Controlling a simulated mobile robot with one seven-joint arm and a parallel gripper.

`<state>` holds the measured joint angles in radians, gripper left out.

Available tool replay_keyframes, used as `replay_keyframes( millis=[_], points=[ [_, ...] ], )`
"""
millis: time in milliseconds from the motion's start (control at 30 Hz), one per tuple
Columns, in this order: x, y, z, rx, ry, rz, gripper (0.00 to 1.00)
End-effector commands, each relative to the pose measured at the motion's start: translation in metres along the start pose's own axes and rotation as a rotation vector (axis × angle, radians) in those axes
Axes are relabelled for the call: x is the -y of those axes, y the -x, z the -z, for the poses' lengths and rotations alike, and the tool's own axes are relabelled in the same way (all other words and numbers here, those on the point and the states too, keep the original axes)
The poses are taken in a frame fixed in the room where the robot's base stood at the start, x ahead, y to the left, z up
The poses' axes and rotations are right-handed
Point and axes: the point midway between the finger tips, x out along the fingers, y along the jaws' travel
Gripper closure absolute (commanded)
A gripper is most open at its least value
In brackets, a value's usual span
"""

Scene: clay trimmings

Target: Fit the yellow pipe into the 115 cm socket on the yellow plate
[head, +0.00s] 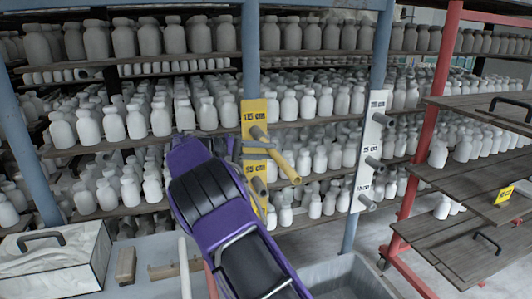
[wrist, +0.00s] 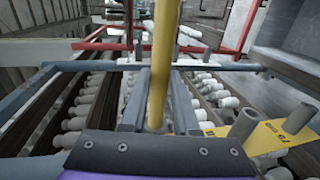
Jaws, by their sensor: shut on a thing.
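The yellow plate (head: 246,108) is fixed upright on a blue post, with grey tube sockets and height labels. Its top label reads 115 cm, and the 115 cm socket (head: 259,133) juts out below it. My gripper (head: 256,147) is just below that socket, in front of the plate, shut on the yellow pipe (head: 285,166). The pipe slants down to the right in the head view, its other end hidden by the gripper. In the wrist view the pipe (wrist: 160,65) stands between the fingers, left of the plate (wrist: 263,137) and apart from its two visible sockets.
A white plate (head: 377,108) with similar sockets is on the blue post to the right. Shelves of pale bottles (head: 115,125) fill the background. A grey bin (head: 345,275), a marbled box (head: 50,262) and small wooden blocks (head: 126,264) are in front. Brown shelf boards (head: 470,170) stand at right.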

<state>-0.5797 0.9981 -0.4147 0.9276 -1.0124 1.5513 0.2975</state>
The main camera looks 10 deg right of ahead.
Motion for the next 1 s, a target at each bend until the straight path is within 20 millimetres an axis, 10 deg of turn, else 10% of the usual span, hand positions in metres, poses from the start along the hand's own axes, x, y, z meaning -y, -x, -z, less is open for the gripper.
replay_keyframes(
  millis=[167,200,367,1000],
  points=[
    [-0.0005,-0.0003,0.0041,0.0,-0.002,-0.001,1.0],
    [-0.0008,-0.0002,0.0037,0.0,-0.001,-0.001,0.64],
    [-0.0005,-0.0002,0.0036,0.0,-0.001,0.0,0.36],
    [-0.0016,-0.0012,0.0025,0.001,0.0,0.001,0.36]
  ],
)
